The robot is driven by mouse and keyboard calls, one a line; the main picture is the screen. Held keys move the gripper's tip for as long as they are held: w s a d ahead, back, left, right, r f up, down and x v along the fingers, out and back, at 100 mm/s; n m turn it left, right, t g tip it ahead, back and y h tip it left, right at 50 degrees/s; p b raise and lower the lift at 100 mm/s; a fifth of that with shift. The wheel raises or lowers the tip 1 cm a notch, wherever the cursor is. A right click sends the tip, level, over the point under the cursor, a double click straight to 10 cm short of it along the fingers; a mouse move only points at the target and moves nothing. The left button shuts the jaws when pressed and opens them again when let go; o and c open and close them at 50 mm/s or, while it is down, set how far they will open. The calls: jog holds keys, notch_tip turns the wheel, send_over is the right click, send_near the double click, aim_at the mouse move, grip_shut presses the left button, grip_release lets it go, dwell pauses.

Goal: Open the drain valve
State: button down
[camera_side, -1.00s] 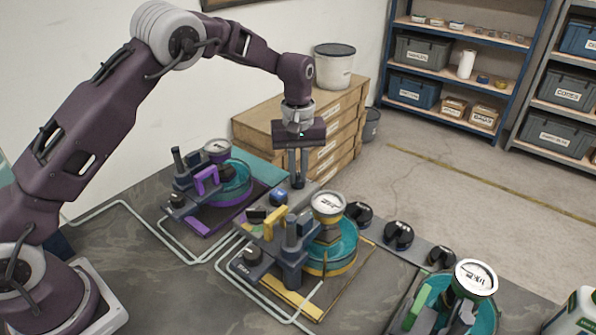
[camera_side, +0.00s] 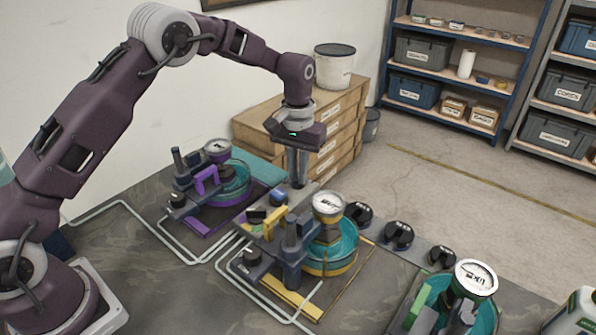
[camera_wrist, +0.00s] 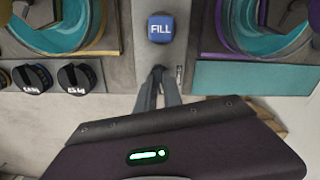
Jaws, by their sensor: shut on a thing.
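My gripper (camera_side: 298,184) points down at the far edge of the bench panel, between the purple-framed and yellow-framed units. In the wrist view its fingertips (camera_wrist: 158,72) are close together, just below the blue FILL button (camera_wrist: 161,28). They are shut on a small part at the panel, which the fingers hide. I cannot read a label that names it as the drain valve. A small marked plate (camera_wrist: 180,75) shows right beside the fingertips. The blue button also shows in the side view (camera_side: 279,197), left of and below the fingers.
Black knobs (camera_side: 398,235) stand in a row to the right. The yellow unit (camera_side: 329,258), purple unit (camera_side: 207,181) and green unit (camera_side: 419,307) have upright posts, handles and gauges close by. Wooden drawers (camera_side: 340,135) stand behind the gripper.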

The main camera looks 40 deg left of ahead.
dwell(0.3)
jog(key=c, duration=1.5)
grip_release()
jog(key=shift+r, duration=0.15)
notch_tip(320, 180, up, 7)
jog(key=shift+f, duration=0.1)
